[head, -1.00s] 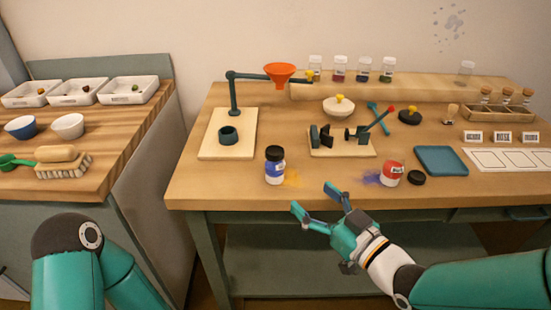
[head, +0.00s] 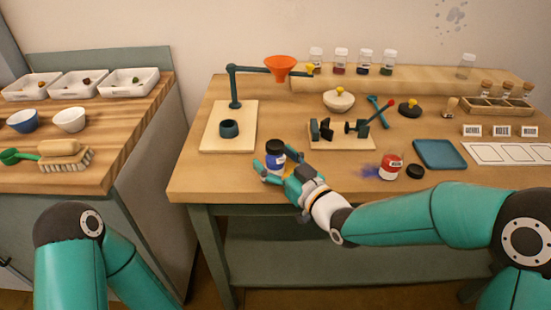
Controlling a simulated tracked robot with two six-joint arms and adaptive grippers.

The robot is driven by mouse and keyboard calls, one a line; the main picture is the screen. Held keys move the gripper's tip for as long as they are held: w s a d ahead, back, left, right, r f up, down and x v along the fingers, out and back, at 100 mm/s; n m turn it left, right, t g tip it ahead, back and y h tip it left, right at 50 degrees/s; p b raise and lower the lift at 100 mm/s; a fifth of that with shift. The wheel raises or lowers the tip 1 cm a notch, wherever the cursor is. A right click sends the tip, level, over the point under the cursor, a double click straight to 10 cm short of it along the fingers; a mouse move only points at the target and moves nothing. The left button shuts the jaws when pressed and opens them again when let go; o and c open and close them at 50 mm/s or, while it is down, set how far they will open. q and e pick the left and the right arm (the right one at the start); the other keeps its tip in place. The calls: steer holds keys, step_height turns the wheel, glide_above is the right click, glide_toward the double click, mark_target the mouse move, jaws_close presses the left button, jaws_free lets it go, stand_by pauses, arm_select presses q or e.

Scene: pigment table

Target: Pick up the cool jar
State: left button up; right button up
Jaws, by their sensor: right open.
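The cool jar seems to be the jar with the blue band and dark lid (head: 275,150), standing upright near the table's front edge. My right gripper (head: 279,165) is at this jar, its fingers open on either side of the lower part. The fingers partly hide the jar's lower body, and I cannot tell whether they touch it. Of my left arm, only links show at the lower left; its gripper is out of view.
A red-banded jar (head: 390,167) stands to the right beside blue powder and a black lid (head: 415,171). Behind are a wooden board with a clamp (head: 342,136) and a stand with an orange funnel (head: 281,67). A blue tray (head: 440,154) lies further right.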

steer(key=c, duration=1.3)
steer(key=shift+r, duration=0.1)
step_height(320, 180, up, 20)
steer(key=p, duration=0.2)
steer(key=shift+p, duration=0.3)
